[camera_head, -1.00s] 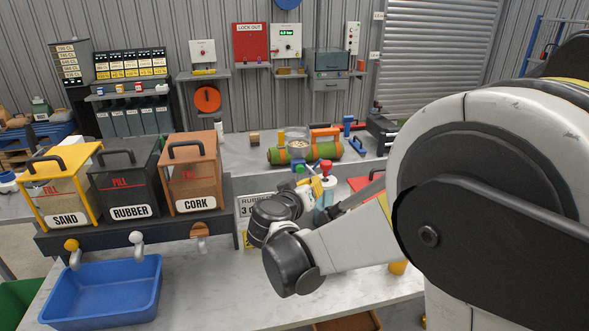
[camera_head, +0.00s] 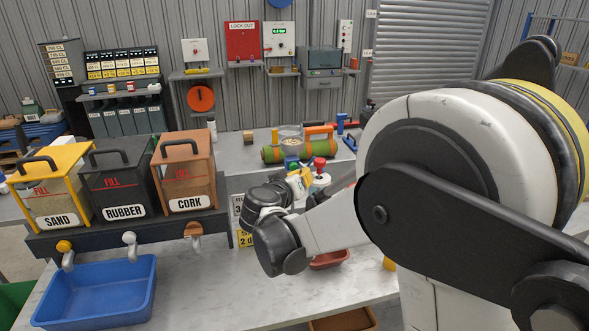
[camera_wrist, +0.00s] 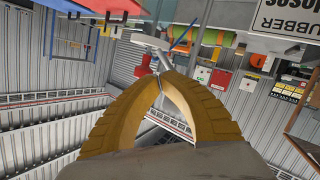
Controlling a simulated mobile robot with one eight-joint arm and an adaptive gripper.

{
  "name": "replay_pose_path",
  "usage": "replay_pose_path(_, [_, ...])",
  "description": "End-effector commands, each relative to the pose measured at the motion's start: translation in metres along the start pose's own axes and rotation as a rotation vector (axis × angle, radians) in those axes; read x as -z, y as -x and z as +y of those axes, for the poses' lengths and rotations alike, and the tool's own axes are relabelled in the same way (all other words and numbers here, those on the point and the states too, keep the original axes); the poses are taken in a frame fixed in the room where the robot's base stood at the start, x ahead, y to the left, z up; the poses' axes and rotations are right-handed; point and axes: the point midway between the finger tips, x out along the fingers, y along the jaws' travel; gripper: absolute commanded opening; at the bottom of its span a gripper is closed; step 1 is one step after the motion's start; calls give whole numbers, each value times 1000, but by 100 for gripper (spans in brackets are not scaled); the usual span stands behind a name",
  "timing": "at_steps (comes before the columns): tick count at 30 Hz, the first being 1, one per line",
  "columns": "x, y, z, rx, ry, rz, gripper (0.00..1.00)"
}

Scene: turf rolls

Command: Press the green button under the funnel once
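A small green cap (camera_head: 291,162) shows on the bench just below a clear bowl or funnel (camera_head: 291,138) with pale grains in it. I cannot tell for certain that the cap is the green button. My gripper (camera_head: 303,181) is in front of it, partly hidden by my own wrist, and I cannot tell the exact gap. I cannot make out the green button in the wrist view.
A red knob (camera_head: 320,163) stands right of the green cap. A green roll with orange ends (camera_head: 272,154) lies behind. Sand, rubber and cork bins (camera_head: 123,187) stand left, above a blue tub (camera_head: 97,292). A red tray (camera_head: 329,259) lies below my arm.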

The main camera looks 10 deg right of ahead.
Motion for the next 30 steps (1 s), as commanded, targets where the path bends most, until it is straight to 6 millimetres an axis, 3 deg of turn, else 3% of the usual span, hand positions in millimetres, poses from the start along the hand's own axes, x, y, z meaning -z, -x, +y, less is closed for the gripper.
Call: replay_pose_path(30, [2, -5, -3, 0, 0, 0, 0])
